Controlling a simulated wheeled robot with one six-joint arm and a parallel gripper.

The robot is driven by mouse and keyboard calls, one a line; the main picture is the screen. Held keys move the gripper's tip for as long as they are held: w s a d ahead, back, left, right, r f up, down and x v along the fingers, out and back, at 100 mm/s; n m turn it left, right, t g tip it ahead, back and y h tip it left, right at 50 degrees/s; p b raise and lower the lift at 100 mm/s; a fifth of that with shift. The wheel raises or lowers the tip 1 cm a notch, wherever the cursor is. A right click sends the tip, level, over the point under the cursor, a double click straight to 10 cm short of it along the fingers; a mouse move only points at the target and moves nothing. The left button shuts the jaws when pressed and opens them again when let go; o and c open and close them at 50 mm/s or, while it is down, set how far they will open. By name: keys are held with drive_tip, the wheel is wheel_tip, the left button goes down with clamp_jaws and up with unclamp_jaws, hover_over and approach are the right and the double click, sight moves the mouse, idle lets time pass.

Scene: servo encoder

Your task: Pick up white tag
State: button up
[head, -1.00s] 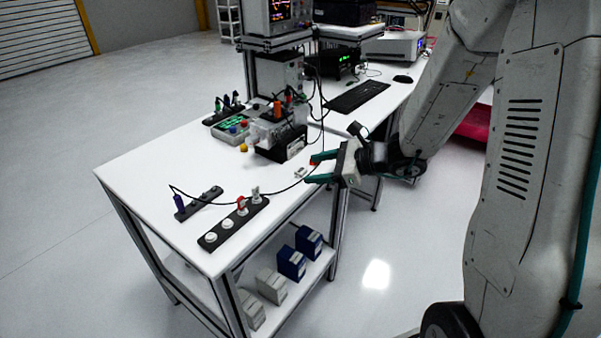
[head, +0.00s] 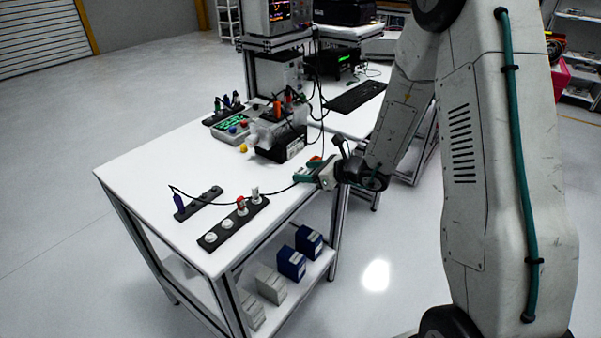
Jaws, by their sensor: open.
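My gripper (head: 304,171) is at the right edge of the white table (head: 150,178), low over its top. Its teal fingers point left, and it is open. I cannot make out a white tag in the head view now. The spot by the table's right edge where a small pale item lay is covered by my gripper. I cannot tell whether anything is between the fingers.
A black socket strip (head: 219,236) with white and red plugs lies at the front edge, with a smaller dark strip (head: 203,207) behind it. A black cable runs from there towards my gripper. A black-based device (head: 282,147) stands just behind. The table's left part is clear.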

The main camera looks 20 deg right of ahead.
drive_tip(key=c, duration=1)
drive_tip(key=shift+c, duration=0.2)
drive_tip(key=shift+r, duration=0.15)
